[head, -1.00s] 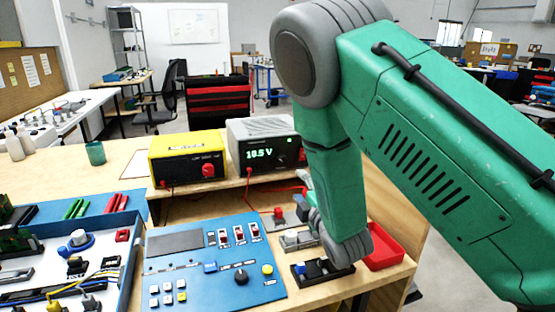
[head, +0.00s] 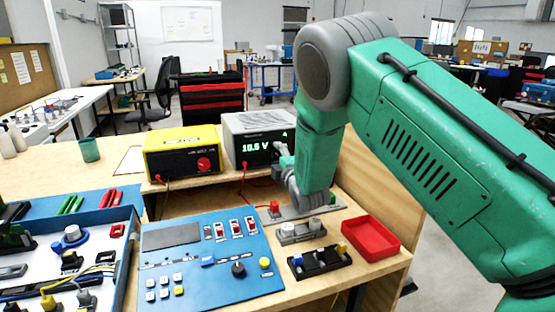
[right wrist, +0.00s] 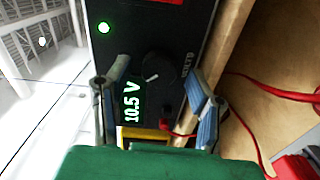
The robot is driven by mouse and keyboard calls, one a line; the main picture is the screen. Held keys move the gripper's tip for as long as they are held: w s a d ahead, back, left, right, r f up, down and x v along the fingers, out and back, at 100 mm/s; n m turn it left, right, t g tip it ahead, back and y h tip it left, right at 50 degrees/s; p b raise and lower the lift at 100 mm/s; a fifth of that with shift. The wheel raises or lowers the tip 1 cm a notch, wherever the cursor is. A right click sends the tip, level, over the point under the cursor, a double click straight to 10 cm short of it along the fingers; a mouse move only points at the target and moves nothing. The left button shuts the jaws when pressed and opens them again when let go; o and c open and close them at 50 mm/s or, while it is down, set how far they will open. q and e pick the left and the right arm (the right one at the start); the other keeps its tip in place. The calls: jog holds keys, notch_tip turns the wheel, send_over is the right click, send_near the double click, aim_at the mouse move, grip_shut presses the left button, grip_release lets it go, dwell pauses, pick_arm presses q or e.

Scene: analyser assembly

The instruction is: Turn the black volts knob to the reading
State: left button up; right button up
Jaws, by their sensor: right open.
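The black volts knob (right wrist: 157,68) is on the dark front of the grey power supply (head: 258,122). Its white pointer mark and the VOLTS label show in the right wrist view. The green display (right wrist: 130,103) reads 10.5 V there; it also shows in the head view (head: 257,146). My right gripper (right wrist: 152,82) is open, facing the panel, with one finger to each side of the knob in the picture and neither touching it. In the head view the right gripper (head: 284,158) is at the panel's right part and hides the knob. My left gripper is not in view.
A yellow supply (head: 182,152) stands just left of the grey one. Red cables (right wrist: 240,110) run beside the panel. Below are a blue control panel (head: 210,262), a black holder (head: 320,262) and a red tray (head: 371,238).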

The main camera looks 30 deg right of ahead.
jog(key=shift+d, duration=0.25)
jog(key=shift+d, duration=0.15)
grip_shut()
jog(key=shift+f, duration=0.1)
